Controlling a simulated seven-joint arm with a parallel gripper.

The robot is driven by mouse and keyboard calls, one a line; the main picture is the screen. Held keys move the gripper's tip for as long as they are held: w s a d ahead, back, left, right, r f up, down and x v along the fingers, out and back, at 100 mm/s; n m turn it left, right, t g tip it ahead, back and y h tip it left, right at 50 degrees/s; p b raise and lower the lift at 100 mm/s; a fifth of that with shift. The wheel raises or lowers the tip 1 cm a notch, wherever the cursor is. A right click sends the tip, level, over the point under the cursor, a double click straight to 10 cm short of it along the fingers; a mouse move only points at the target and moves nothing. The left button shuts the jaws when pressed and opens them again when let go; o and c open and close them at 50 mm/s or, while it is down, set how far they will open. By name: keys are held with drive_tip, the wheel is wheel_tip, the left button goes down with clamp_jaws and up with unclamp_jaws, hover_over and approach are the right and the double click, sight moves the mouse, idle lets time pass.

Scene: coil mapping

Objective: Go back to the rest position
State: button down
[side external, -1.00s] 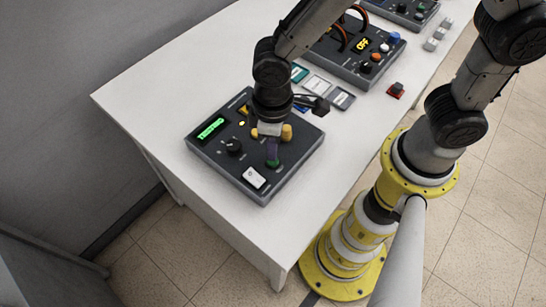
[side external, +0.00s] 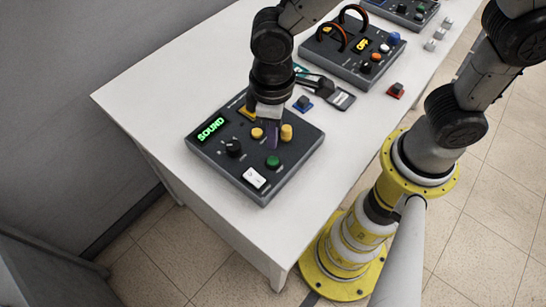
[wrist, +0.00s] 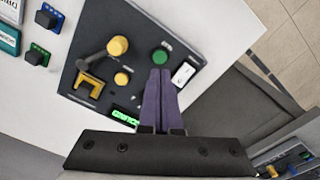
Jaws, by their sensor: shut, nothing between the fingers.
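My gripper (side external: 274,143) hangs over the near dark control box (side external: 208,168), with its purple fingers shut and empty. The fingertips are above the panel, up and apart from the green button (side external: 272,162). In the wrist view, the closed fingers (wrist: 160,72) point toward the green button (wrist: 161,55). My gripper and wrist hide part of the box's far edge.
The table's left side is clear.

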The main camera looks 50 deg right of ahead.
drive_tip(key=w+d+r+m+t+y, duration=0.1)
drive_tip(key=w+d+r+m+t, duration=0.25)
drive_tip(key=d+r, duration=0.7)
drive_tip(key=s+d+r+m+t+h, duration=0.1)
drive_tip(key=s+d+r, duration=0.3)
drive_tip(key=s+d, duration=0.5)
drive_tip(key=s+m+t, duration=0.1)
drive_tip(key=s, duration=0.2)
drive_tip(key=shift+s, duration=0.2)
drive_tip(key=c, duration=1.6)
unclamp_jaws()
drive_tip(key=shift+d+r+m, duration=0.1)
drive_tip(key=shift+r+m, duration=0.05)
drive_tip(key=shift+m, duration=0.1)
